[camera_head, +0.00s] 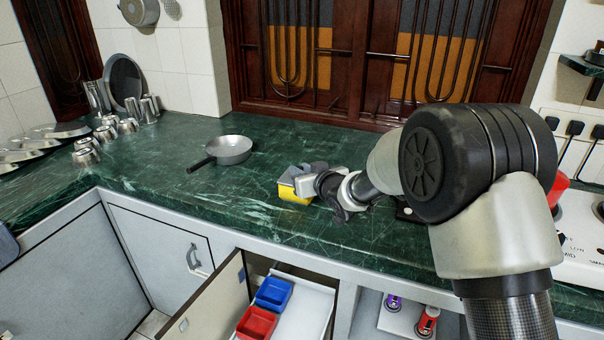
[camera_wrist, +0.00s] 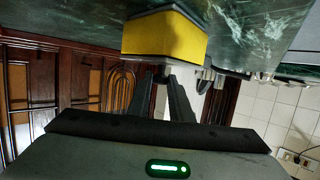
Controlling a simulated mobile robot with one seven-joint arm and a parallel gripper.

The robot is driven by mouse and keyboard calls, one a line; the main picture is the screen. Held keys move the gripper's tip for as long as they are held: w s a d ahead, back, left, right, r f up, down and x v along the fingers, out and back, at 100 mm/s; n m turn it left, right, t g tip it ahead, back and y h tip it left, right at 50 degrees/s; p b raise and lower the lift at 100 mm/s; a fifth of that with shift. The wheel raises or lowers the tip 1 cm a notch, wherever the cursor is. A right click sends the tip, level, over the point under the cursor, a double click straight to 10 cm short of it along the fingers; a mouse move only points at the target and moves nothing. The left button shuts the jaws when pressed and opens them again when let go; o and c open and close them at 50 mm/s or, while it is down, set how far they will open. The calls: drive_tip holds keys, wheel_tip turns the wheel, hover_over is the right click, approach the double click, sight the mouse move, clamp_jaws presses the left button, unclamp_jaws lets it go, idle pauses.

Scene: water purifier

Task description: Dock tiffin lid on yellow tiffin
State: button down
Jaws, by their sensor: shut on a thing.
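The yellow tiffin (camera_head: 293,195) stands on the green counter near its front edge, in the middle of the head view. The grey tiffin lid (camera_head: 288,178) is at the tiffin's top; whether it is fully seated I cannot tell. My gripper (camera_head: 306,183) reaches in from the right at lid height and is shut on the lid, partly hiding it. In the wrist view, which is upside down, the yellow tiffin (camera_wrist: 165,37) hangs from the counter with a dark grey band along its top edge, just beyond my fingertips (camera_wrist: 160,78).
A pan (camera_head: 232,150) lies on the green counter (camera_head: 180,200) to the left, with steel cups and plates farther left. Below, an open drawer holds a blue box (camera_head: 273,293) and a red box (camera_head: 257,322). Cans (camera_head: 427,322) stand in an open cabinet. A stove (camera_head: 580,240) is at right.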

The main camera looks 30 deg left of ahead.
drive_tip(key=shift+r, duration=0.15)
drive_tip(key=shift+f, duration=0.3)
drive_tip(key=c, duration=1.6)
unclamp_jaws()
drive_tip(key=shift+r, duration=0.1)
drive_tip(key=shift+r, duration=0.3)
drive_tip(key=p+v, duration=0.1)
drive_tip(key=v, duration=1.1)
drive_tip(key=shift+f+p, duration=0.1)
drive_tip(key=shift+p, duration=0.2)
drive_tip(key=shift+d, duration=0.1)
